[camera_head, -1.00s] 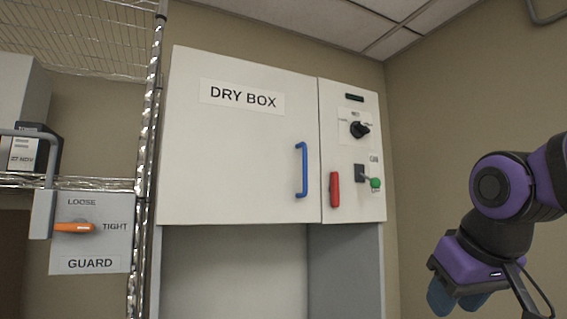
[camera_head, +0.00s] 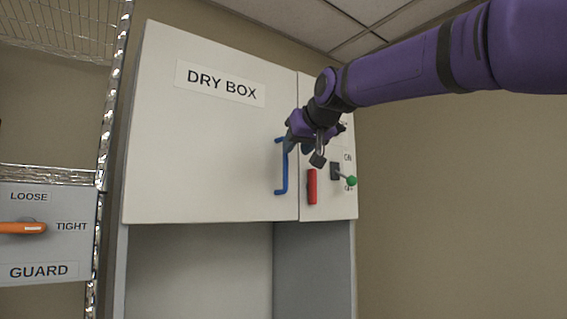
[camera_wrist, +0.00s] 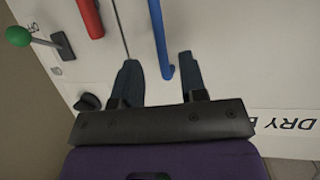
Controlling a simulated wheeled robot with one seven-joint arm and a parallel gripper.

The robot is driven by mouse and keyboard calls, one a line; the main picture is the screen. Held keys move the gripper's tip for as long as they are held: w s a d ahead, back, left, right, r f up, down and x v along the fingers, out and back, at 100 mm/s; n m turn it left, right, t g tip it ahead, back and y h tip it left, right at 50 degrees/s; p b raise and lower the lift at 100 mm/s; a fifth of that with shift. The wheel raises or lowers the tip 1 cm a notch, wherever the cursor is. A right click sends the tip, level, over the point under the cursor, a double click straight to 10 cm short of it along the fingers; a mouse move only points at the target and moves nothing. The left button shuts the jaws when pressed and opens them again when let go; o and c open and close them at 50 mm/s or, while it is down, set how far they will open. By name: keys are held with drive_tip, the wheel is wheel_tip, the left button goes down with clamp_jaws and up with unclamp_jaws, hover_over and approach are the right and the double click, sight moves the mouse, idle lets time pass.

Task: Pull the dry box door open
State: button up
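The dry box door (camera_head: 200,140) is a white panel labelled DRY BOX and looks closed. Its blue vertical bar handle (camera_head: 283,178) is near the right edge. My gripper (camera_head: 300,148) is at the handle's upper end and covers part of it. In the wrist view, my gripper (camera_wrist: 160,78) is open. The blue handle (camera_wrist: 160,35) shows between its two dark fingers, closer to the right one, with a gap on both sides. I cannot tell how deep the handle sits between the fingers.
A red handle (camera_head: 311,187) and a green-tipped lever (camera_head: 350,181) are on the panel right of the door. My arm hides the panel's upper part. A wire rack (camera_head: 108,120) and a GUARD box (camera_head: 50,255) with an orange knob stand at left.

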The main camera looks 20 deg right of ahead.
sight(287, 160)
drive_tip(key=x, duration=0.7)
drive_tip(key=shift+w+f, duration=0.1)
drive_tip(key=shift+w, duration=0.2)
clamp_jaws()
